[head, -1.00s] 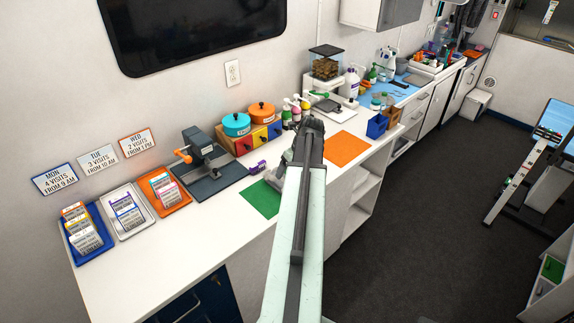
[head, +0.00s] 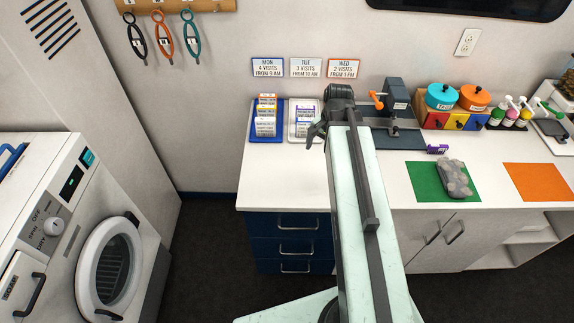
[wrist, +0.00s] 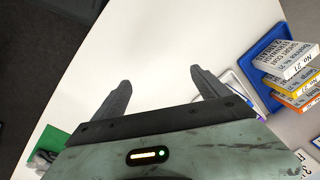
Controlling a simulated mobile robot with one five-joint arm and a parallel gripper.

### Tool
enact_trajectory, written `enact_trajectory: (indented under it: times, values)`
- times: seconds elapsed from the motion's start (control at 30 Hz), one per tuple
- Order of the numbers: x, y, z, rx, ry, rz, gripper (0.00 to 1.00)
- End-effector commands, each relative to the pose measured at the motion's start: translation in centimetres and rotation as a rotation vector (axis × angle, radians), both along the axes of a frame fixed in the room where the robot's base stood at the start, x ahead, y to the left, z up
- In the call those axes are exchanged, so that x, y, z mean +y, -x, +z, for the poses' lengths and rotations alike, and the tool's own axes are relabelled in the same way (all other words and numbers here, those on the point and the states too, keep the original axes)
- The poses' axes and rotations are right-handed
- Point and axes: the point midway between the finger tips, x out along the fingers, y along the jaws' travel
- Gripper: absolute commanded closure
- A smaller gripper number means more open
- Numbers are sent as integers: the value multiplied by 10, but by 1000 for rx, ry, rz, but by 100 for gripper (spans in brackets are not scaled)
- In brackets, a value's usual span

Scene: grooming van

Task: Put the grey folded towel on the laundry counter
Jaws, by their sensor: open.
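No grey folded towel can be made out for certain in either view. My gripper (head: 316,132) is open and empty over the left part of the white counter (head: 280,185), near the card trays. In the wrist view its two fingers (wrist: 160,78) stand apart with only bare white counter between and beyond them. A grey lumpy object (head: 453,178) lies on a green mat (head: 427,182); it does not look clearly like a towel. No surface is clearly marked as the laundry counter.
A white front-loading washer (head: 110,265) stands at left, across dark floor from the counter. A blue tray (head: 268,133) and a white tray (head: 302,133) hold cards. A dark clamp device (head: 393,105) and an orange mat (head: 540,182) lie further right.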

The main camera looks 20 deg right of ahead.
Motion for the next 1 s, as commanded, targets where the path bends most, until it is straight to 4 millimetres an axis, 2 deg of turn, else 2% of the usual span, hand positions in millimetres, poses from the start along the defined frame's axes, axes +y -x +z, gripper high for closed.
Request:
enact_trajectory:
  times: [0.03, 0.1, 0.2, 0.27, 0.37, 0.4, 0.67, 0.77, 0.87, 0.9, 0.93, 1.0]
  values:
    - [46, 2, -1, 14, 24, 221, 15]
    - [92, 7, -1, 30, 53, 490, 15]
    - [135, 14, -1, 46, 78, 758, 15]
    - [149, 17, -1, 53, 87, 853, 15]
    - [156, 19, -1, 57, 92, 917, 15]
    - [156, 19, -1, 58, 94, 923, 11]
    - [155, 18, -1, 56, 93, 935, 11]
    - [158, 14, -1, 34, 98, 1025, 11]
    - [167, -7, -1, -34, 96, 1192, 11]
    - [171, -21, 0, -71, 96, 1266, 11]
    - [163, -32, -1, -100, 97, 1304, 11]
    - [129, -51, -2, -153, 106, 1337, 11]
